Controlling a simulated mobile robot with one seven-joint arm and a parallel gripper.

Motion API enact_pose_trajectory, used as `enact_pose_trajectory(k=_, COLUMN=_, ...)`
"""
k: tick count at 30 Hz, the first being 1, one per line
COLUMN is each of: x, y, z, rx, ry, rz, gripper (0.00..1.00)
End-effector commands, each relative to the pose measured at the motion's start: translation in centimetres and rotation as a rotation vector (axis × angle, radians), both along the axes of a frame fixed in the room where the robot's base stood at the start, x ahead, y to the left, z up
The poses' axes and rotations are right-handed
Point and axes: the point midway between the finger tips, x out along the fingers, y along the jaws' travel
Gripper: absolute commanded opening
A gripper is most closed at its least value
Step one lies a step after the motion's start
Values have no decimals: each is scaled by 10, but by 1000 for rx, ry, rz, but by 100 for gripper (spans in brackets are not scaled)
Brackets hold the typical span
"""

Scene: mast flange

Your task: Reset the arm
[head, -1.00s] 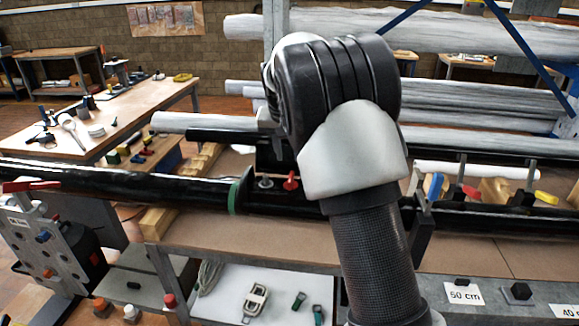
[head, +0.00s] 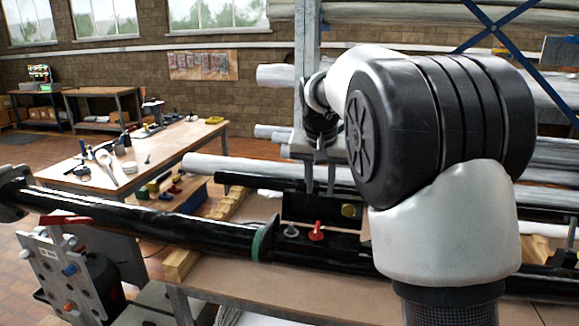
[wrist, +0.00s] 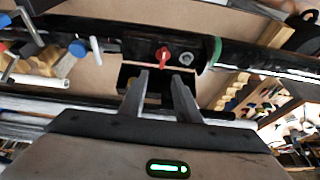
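My gripper (head: 320,185) hangs fingers-down left of my large black-and-white arm joint in the head view, over the bench with the black mast tube. In the wrist view its two grey fingers (wrist: 160,76) stand apart with a gap and nothing held between them. Beyond the fingertips is a black block (wrist: 128,75), with a red knob (wrist: 161,54) and a silver bolt (wrist: 186,58) near it. The red knob (head: 316,231) also shows in the head view, below the gripper. My arm hides the right part of the bench.
The black mast tube (head: 150,222) with a green ring (head: 262,243) runs across the bench at left. A rack with wrapped tubes (head: 285,75) stands behind. A wooden table (head: 150,155) with tools is at left. A grey stand with knobs (head: 60,270) is at front left.

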Motion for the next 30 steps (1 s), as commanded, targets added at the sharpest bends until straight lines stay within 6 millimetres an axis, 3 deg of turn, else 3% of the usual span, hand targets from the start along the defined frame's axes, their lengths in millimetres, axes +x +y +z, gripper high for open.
enact_pose_trajectory(k=1, x=-23, y=-6, z=21, rx=15, ry=-9, rz=10, gripper=30)
enact_pose_trajectory(k=3, x=-58, y=-12, z=40, rx=32, ry=-16, rz=37, gripper=30)
enact_pose_trajectory(k=9, x=-168, y=-17, z=69, rx=50, ry=-45, rz=135, gripper=30)
enact_pose_trajectory(k=15, x=-270, y=-16, z=63, rx=19, ry=-79, rz=231, gripper=30)
enact_pose_trajectory(k=18, x=-307, y=-15, z=51, rx=-4, ry=-90, rz=267, gripper=30)
enact_pose_trajectory(k=24, x=-343, y=-15, z=31, rx=-37, ry=-98, rz=302, gripper=30)
enact_pose_trajectory(k=30, x=-347, y=-15, z=27, rx=-41, ry=-97, rz=307, gripper=30)
